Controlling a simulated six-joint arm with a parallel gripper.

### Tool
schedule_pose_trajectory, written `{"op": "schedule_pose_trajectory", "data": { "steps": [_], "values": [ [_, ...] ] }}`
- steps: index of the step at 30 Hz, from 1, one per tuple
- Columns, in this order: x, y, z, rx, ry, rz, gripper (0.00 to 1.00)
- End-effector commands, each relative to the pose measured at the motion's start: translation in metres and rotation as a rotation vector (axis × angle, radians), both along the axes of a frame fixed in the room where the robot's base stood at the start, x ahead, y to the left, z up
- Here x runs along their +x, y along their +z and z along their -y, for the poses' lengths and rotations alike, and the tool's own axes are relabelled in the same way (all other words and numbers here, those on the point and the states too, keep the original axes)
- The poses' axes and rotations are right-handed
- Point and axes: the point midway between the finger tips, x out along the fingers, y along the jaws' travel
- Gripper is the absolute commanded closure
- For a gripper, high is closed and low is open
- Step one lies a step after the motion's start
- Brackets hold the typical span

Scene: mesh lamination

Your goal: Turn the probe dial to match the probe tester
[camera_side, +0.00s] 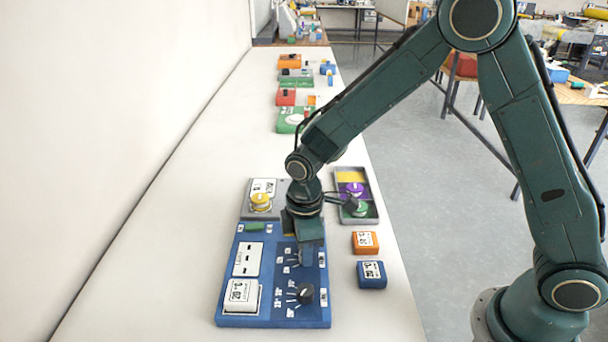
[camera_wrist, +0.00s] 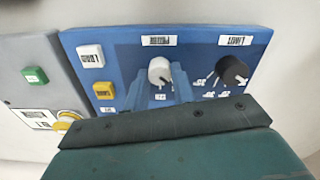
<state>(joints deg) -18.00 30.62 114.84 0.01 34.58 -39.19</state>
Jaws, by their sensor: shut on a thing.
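The blue panel (camera_side: 265,318) carries two dials. The probe dial (camera_wrist: 158,68) is pale grey under an upside-down label in the wrist view. My gripper (camera_side: 304,258) is shut on this dial from above and mostly hides it in the side view. In the wrist view its blue fingers (camera_wrist: 166,86) stand close around the knob. The dial's pointer is too small to read. A black limit dial (camera_side: 305,293) sits nearer the front, and also shows in the wrist view (camera_wrist: 232,70). A white block marked 20 °C (camera_side: 240,294) sits on the panel; I cannot tell which thing is the tester.
An orange block (camera_side: 365,242) and a blue block (camera_side: 372,274), both with labels, lie right of the panel. A tray (camera_side: 372,220) with purple and green pieces stands behind them. A grey unit with a yellow knob (camera_side: 260,201) adjoins the panel's back edge. The left table side is clear.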

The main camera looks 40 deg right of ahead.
Motion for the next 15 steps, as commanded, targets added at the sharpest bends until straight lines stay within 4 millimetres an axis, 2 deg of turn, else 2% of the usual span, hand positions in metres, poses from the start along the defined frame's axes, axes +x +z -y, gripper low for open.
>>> {"op": "schedule_pose_trajectory", "data": {
  "steps": [3,4,7,15],
  "values": [
    [0.0009,0.0015,-0.0004,0.001,0.001,0.003,0.98],
    [0.0009,0.0015,-0.0004,0.001,0.001,0.003,0.73],
    [0.0007,0.0013,-0.0004,0.001,0.001,0.003,0.53],
    [0.0003,0.0005,-0.0001,0.0,0.0,0.001,0.53]
  ]
}}
